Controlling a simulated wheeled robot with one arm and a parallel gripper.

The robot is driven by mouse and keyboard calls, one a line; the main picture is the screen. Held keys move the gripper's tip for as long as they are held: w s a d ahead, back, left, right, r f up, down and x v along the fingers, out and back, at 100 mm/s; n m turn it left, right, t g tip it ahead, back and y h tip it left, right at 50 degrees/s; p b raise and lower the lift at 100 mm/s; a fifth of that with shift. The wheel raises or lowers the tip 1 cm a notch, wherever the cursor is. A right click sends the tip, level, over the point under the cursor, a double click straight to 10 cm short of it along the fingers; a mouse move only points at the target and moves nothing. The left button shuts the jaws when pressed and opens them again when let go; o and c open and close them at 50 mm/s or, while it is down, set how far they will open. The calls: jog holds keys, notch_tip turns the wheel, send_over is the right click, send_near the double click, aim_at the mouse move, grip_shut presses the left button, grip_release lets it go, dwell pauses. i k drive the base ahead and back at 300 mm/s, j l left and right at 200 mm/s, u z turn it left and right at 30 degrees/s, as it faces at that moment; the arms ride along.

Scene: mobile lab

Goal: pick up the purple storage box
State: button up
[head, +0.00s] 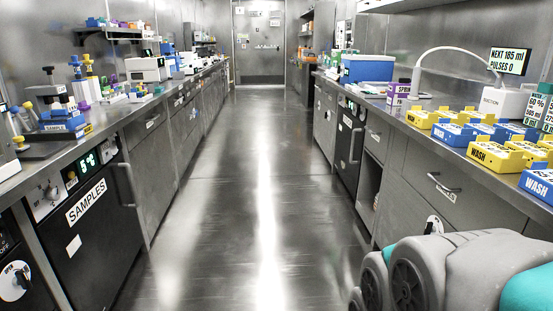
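I cannot make out a purple storage box for certain in the head view. Small purple items (83,104) stand among the labware on the left counter, too small to identify. A white container with a purple label and dark top (398,94) stands on the right counter. My gripper is not in view; only grey and teal links of my arm show at the lower right.
A clear metal floor aisle (260,180) runs to a closed door (257,45). The left counter holds instruments and a black SAMPLES unit (85,215) below. The right counter holds a blue box (367,70) and several blue and yellow WASH trays (497,157).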

aim_at(396, 92)
jog(key=i+z, duration=0.1)
jog(key=i, duration=0.6)
jog(key=i+j+z, duration=0.1)
jog(key=i, duration=0.6)
jog(key=i+j+z, duration=0.15)
jog(key=i, duration=0.55)
